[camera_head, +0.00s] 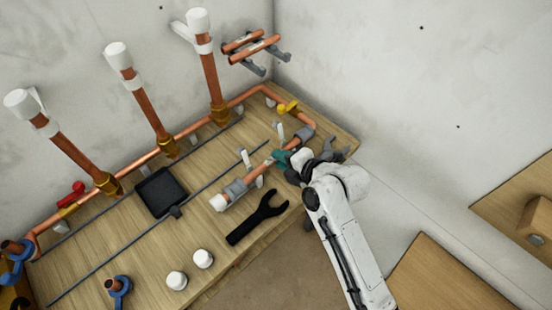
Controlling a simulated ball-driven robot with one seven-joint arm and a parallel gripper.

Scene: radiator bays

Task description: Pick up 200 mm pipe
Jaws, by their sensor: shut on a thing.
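My gripper (284,157) is over the right part of the wooden bench, with teal parts at its fingers. It is shut on a copper pipe (258,178) that lies slanted along the bench. The pipe's lower left end has a white cap (218,202) and passes a grey clamp (236,188). My gripper and wrist hide part of the pipe, and I cannot tell whether it is lifted. Two short copper pipes (254,48) rest on grey wall hooks at the top. I cannot read any pipe's length.
A black wrench (258,216) and two white caps (203,259) lie near the bench's front. A black tray (161,192) sits on the left. Three upright copper pipes (208,78) with white tops stand along the wall. Wooden surfaces are at lower right.

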